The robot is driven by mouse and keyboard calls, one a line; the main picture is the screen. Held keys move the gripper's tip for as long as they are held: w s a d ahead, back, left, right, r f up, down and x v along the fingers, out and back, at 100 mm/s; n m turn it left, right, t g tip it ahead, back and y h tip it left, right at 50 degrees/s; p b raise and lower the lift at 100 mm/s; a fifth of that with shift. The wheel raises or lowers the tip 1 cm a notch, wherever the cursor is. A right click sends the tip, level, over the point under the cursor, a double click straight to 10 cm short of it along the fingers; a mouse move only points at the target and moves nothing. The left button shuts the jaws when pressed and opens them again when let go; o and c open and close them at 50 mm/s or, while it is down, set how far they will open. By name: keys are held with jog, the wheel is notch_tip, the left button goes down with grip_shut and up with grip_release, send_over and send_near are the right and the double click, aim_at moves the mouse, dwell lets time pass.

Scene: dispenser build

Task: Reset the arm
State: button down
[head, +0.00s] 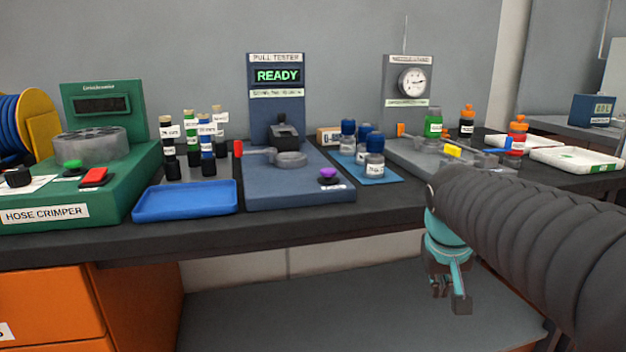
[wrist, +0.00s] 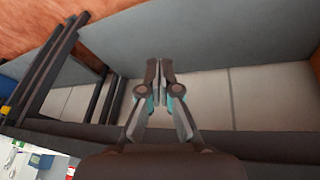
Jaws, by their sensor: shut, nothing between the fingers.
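My gripper (head: 450,303) hangs below and in front of the bench edge in the head view, at the end of my dark ribbed arm. It points downward and holds nothing. In the wrist view my gripper (wrist: 160,98) has its fingers together, with the tiled floor and a grey panel beyond them. No object is close to the fingertips.
The dark bench (head: 300,222) carries a green hose crimper (head: 120,195), a blue tray (head: 186,201), a pull tester (head: 300,185), capped bottles (head: 374,163) and a gauge stand (head: 408,95). Orange drawers (head: 45,300) stand below left. A grey lower shelf (head: 300,315) lies beneath.

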jog(key=s+a+f+y, duration=0.1)
jog(key=s+a+f, duration=0.2)
jog(key=s, duration=0.5)
jog(key=s+a+f+n+t+y, duration=0.1)
jog(key=s+a+f, duration=0.2)
jog(key=s, duration=0.5)
jog(key=shift+s+a+f+t, duration=0.15)
jog(key=shift+a+t, duration=0.1)
jog(key=shift+t, duration=0.05)
jog(key=shift+a, duration=0.15)
